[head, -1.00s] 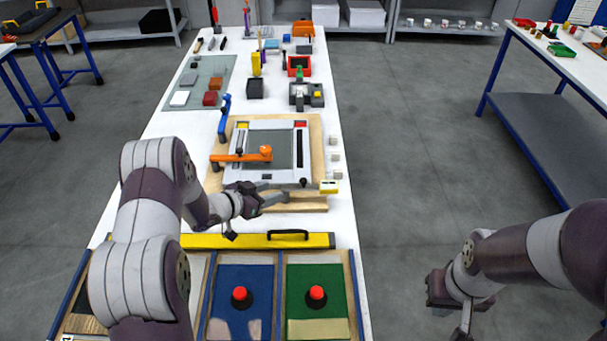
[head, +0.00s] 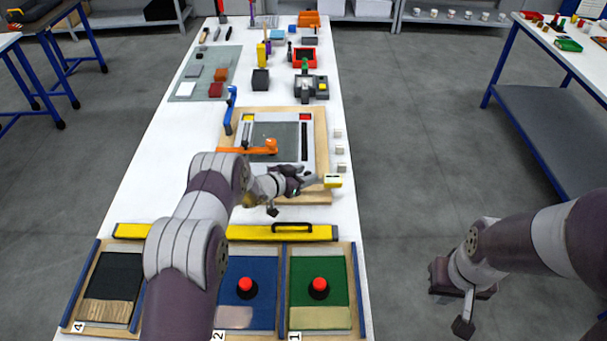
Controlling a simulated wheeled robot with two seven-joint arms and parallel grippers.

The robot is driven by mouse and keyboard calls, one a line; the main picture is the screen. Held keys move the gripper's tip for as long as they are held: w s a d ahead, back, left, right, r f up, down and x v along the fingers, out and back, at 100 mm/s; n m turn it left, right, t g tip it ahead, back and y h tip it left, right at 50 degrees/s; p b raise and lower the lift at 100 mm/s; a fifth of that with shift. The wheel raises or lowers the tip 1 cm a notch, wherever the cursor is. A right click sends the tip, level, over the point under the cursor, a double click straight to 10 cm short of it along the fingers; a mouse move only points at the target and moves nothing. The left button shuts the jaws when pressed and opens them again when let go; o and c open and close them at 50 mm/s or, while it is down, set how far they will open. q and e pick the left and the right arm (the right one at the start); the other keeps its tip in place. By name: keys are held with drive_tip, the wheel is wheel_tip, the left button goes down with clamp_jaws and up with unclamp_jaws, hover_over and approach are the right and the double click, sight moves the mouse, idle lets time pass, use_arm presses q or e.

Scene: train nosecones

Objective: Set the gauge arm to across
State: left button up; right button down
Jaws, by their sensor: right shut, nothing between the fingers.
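An orange arm (head: 256,150) with a round knob at its right end lies sideways over the left part of the framed grey plate (head: 285,132). A blue arm (head: 230,108) stands along the plate's left edge. I cannot tell from the picture which one is the gauge arm. My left gripper (head: 315,182) is low over the front edge of the frame, close to a small yellow and white block (head: 333,181). I cannot tell whether it touches the block, or how far its fingers are apart. My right gripper (head: 463,323) is shut and empty, over the floor right of the table.
A yellow bar with a black handle (head: 290,231) lies in front of the frame. Nearer are blue (head: 262,270) and green (head: 305,268) panels with red buttons. Small pale cubes (head: 340,150) line the frame's right side. Boxes and tools stand farther back.

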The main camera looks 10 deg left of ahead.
use_arm(q)
clamp_jaws()
